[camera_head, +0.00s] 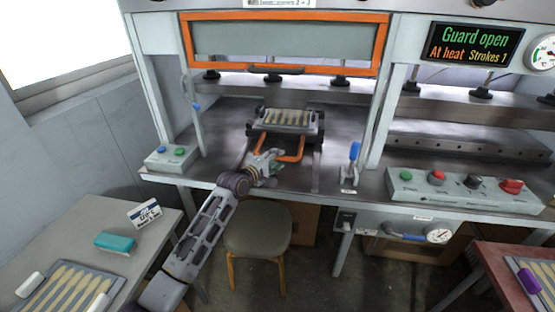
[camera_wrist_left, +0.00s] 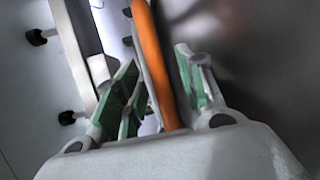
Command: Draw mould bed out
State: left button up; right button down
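The mould bed (camera_head: 287,118) is a grey tray with pale spoon shapes, on the press table under the raised guard. Its orange U-shaped handle (camera_head: 301,150) points toward me. My left gripper (camera_head: 270,160) is at the left part of this handle. In the left wrist view, the orange handle bar (camera_wrist_left: 153,60) runs between the green-padded fingers of the left gripper (camera_wrist_left: 158,70). The fingers stand apart, with gaps seen beside the bar. The handle's far end is out of that view. My right gripper is not in view.
The orange-framed guard (camera_head: 290,42) is up, and the display (camera_head: 472,43) reads "Guard open", "At heat", "Strokes 1". A blue-handled lever (camera_head: 352,157) stands right of the bed. A stool (camera_head: 258,228) is below. A left side table (camera_head: 90,230) holds a teal block (camera_head: 115,242).

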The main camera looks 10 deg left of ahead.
pick_arm(q)
jog(key=shift+x, duration=0.9)
grip_shut()
